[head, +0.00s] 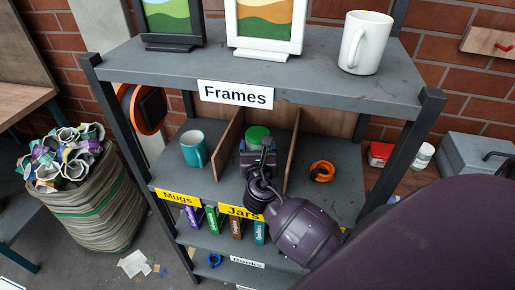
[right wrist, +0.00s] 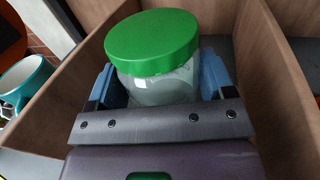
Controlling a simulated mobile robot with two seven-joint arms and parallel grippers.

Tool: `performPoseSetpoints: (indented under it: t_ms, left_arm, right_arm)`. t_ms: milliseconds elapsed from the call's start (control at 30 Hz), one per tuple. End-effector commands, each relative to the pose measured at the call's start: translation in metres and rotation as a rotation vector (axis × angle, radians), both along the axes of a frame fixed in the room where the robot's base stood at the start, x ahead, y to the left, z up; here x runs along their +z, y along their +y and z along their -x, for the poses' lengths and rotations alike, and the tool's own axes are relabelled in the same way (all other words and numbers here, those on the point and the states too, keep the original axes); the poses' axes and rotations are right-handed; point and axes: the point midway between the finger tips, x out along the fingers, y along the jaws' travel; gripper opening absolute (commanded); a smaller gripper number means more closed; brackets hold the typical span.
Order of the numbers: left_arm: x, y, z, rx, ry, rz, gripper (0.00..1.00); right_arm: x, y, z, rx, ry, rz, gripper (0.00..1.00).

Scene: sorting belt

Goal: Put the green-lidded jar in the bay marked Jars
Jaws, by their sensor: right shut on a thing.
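The green-lidded jar (head: 258,133) is in the shelf's middle bay, above the yellow Jars label (head: 240,212). In the right wrist view the jar (right wrist: 152,45) has a clear body and looks upright. Wooden dividers (right wrist: 285,75) stand on both sides of it. My right gripper (head: 258,152) reaches into this bay from the front and is shut on the jar, with a blue finger at each side of it. Whether the jar's base touches the shelf is hidden by the gripper. My left gripper is not in view.
A teal mug (head: 194,148) stands in the Mugs bay to the left. An orange object (head: 322,171) lies in the bay to the right. The upper shelf holds picture frames (head: 265,28) and a white mug (head: 366,42). Boxes (head: 212,219) stand on the shelf below.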

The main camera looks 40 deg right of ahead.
Motion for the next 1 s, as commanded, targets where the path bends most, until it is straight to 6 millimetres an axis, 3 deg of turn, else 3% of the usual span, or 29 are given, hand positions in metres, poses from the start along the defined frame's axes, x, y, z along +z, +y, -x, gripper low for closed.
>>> performPoseSetpoints:
  t_ms: [267, 300, 467, 767, 1000]
  left_arm:
    - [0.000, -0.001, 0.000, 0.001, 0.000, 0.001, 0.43]
    - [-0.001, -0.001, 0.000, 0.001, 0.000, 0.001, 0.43]
    - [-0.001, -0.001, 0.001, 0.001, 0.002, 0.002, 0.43]
    - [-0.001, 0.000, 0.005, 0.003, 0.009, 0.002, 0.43]
    - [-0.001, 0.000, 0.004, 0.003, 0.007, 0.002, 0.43]
  right_arm:
    - [-0.001, 0.000, 0.000, 0.000, -0.002, 0.001, 0.46]
    - [-0.002, 0.000, 0.000, 0.000, 0.000, 0.001, 0.77]
    - [-0.001, 0.000, 0.000, 0.000, -0.001, 0.001, 1.00]
    - [0.003, 0.000, 0.000, 0.001, -0.003, -0.001, 1.00]
    - [0.001, 0.019, 0.028, 0.001, 0.000, -0.002, 1.00]
